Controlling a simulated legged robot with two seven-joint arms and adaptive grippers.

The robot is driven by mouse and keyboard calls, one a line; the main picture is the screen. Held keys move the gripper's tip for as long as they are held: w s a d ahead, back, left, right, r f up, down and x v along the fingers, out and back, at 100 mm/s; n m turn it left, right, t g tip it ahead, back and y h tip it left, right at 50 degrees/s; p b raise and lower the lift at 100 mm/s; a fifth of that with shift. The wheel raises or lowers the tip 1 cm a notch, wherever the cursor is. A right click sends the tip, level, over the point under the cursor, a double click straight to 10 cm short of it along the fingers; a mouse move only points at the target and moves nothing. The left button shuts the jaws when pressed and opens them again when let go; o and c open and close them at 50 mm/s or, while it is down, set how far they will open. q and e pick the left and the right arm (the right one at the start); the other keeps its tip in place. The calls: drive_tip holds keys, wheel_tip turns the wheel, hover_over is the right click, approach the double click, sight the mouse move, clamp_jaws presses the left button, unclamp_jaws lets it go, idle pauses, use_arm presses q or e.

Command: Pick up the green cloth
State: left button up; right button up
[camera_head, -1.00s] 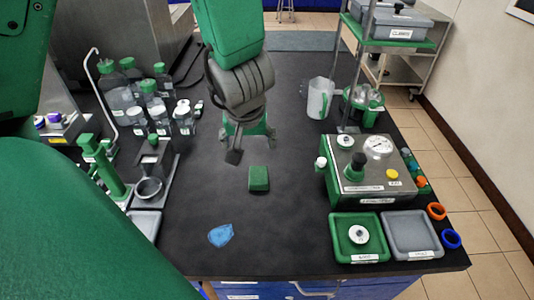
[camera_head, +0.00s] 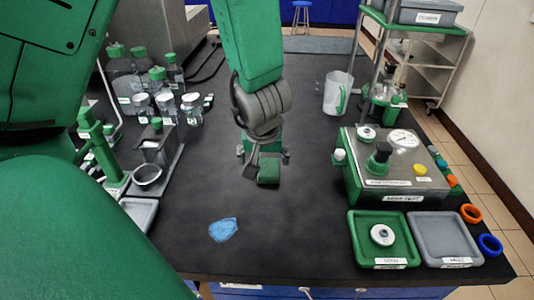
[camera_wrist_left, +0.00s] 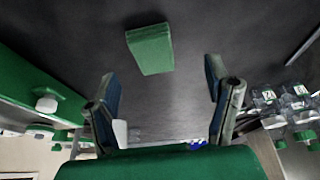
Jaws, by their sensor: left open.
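The green cloth (camera_head: 268,172) looks like a small folded green block lying flat on the dark bench. In the wrist view the cloth (camera_wrist_left: 150,49) lies beyond the open fingers, with clear bench around it. My left gripper (camera_head: 264,160) is right beside the cloth in the head view, partly overlapping its far side. In the wrist view the left gripper (camera_wrist_left: 160,85) has its two fingers wide apart with nothing between them. I cannot tell its exact height above the bench. My right gripper does not show.
A crumpled blue cloth (camera_head: 223,230) lies nearer the front. A grey instrument box (camera_head: 395,170) with a gauge, a green tray (camera_head: 358,246) and a grey tray (camera_head: 447,238) stand right. Bottles (camera_head: 158,86) and a stand (camera_head: 150,175) are left. Bench around the green cloth is clear.

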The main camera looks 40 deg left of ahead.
sight(270, 169)
use_arm(q)
drive_tip(key=shift+w+d+f, duration=0.15)
drive_tip(key=shift+w+f, duration=0.1)
drive_tip(key=shift+f, duration=0.5)
drive_tip(key=shift+w+d+f+b, duration=0.15)
drive_tip(key=shift+d+b, duration=0.1)
drive_tip(key=shift+b, duration=0.15)
drive_tip(key=shift+f, duration=0.1)
drive_tip(key=b+x, duration=0.1)
drive_tip(key=x, duration=0.2)
drive_tip(key=a+b+x, duration=0.1)
drive_tip(key=x, duration=0.1)
drive_tip(key=shift+w+b, duration=0.35)
drive_tip(key=shift+w, duration=0.1)
drive_tip(key=shift+a, duration=0.15)
drive_tip(key=shift+c, duration=0.5)
drive_tip(key=shift+d+r, duration=0.25)
drive_tip(key=shift+d, duration=0.05)
drive_tip(key=c, duration=0.7)
drive_tip(key=shift+d, duration=0.25)
drive_tip(key=shift+c, duration=1.3)
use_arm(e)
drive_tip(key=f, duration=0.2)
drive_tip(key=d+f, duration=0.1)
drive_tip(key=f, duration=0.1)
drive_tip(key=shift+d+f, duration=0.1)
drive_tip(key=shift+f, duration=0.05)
